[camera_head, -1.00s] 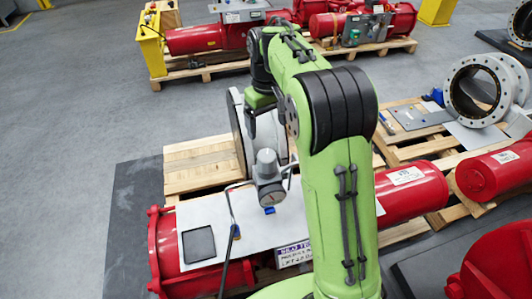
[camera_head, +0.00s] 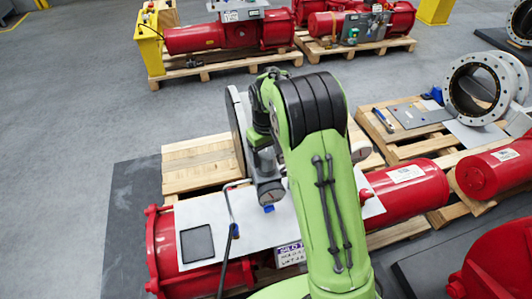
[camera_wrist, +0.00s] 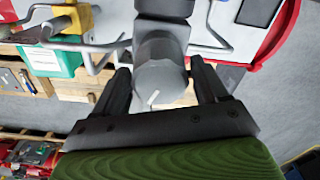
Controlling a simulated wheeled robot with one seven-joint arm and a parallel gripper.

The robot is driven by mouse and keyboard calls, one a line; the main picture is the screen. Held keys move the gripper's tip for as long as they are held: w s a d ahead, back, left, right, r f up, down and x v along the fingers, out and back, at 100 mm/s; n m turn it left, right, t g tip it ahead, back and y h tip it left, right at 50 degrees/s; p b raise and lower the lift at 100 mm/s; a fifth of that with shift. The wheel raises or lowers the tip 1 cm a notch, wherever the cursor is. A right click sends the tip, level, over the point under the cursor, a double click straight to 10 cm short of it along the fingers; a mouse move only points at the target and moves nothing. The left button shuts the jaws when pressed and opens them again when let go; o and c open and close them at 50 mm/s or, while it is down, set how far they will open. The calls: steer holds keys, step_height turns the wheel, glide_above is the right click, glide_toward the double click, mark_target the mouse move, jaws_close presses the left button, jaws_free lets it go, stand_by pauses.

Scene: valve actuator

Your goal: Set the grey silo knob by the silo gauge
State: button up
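A grey round knob (camera_wrist: 160,75) with a white pointer line shows in the wrist view. My gripper (camera_wrist: 160,85) is open, with one black finger on each side of the knob; gaps show beside it. In the head view my gripper (camera_head: 262,150) is over the top of the grey fitting (camera_head: 270,190) and hides the knob. A pale round face with a dark or red mark (camera_head: 361,151) shows just right of my arm; I cannot tell if it is the silo gauge. A sign reading "SILO" (camera_head: 290,254) is partly covered by my arm.
A large grey disc (camera_head: 238,130) stands behind the fitting. A red cylinder (camera_head: 410,192) lies at right. Open floor (camera_head: 60,120) is at left.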

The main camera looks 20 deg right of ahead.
mark_target(266, 153)
steer(key=c, duration=0.7)
steer(key=m, duration=0.2)
steer(key=shift+m, duration=0.4)
steer(key=o, duration=1)
steer(key=shift+o, duration=0.2)
step_height(266, 153, up, 16)
steer(key=p, duration=0.1)
steer(key=shift+p, duration=0.4)
